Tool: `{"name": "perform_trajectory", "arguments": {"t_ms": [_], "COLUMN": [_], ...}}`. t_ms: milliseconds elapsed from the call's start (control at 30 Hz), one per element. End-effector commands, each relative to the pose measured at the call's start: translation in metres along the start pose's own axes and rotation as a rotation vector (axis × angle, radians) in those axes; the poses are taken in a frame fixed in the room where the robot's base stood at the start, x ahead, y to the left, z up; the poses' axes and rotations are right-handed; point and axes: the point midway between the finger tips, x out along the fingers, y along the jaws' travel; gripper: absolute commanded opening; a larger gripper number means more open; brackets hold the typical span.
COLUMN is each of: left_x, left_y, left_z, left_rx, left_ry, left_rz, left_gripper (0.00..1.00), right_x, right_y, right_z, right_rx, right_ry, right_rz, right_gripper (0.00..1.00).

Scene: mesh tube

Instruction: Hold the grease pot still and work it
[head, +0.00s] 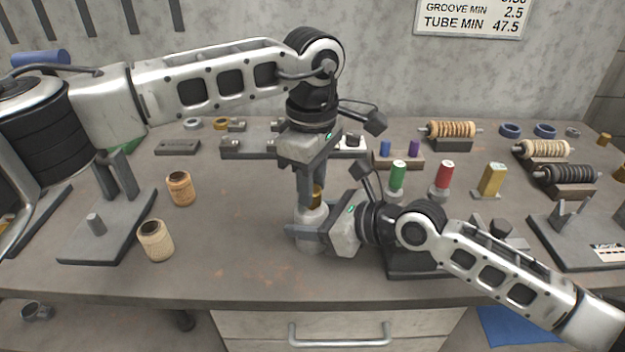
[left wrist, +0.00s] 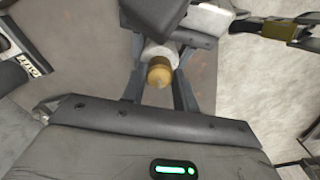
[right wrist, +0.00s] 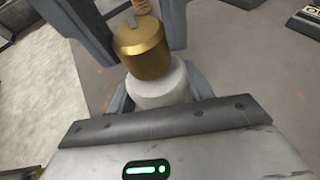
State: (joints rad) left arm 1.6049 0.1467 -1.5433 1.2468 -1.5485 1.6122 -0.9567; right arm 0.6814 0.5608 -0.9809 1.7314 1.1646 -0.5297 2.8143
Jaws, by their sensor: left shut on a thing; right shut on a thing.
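The grease pot (head: 311,216) stands on the workbench, with a pale rounded body and a brass top. The brass top (left wrist: 160,73) shows between my left fingers in the left wrist view. My left gripper (head: 311,194) comes down from above and is shut on the brass top. My right gripper (head: 308,232) reaches in from the right, low down, and is shut around the pale body (right wrist: 160,88). In the right wrist view the brass top (right wrist: 142,50) sits above the body, between the left fingers. The fingers hide part of the pot.
Green (head: 397,177) and red (head: 444,178) cylinders and a yellow block (head: 491,180) stand to the right. The bench front (head: 240,280) is clear.

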Motion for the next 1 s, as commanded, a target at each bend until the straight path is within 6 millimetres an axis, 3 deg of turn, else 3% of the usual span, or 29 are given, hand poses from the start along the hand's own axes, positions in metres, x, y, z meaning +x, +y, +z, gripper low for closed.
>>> {"name": "perform_trajectory", "arguments": {"t_ms": [1000], "left_x": [-0.0001], "left_y": [-0.0008], "left_z": [-0.0031], "left_rx": [0.960], "left_ry": [0.005], "left_rz": [-0.001], "left_gripper": [0.07], "right_x": [-0.0004], "right_y": [-0.0004], "right_z": [-0.0006], "right_rx": [0.000], "right_ry": [0.002], "right_rz": [-0.001], "right_gripper": [0.20]}}
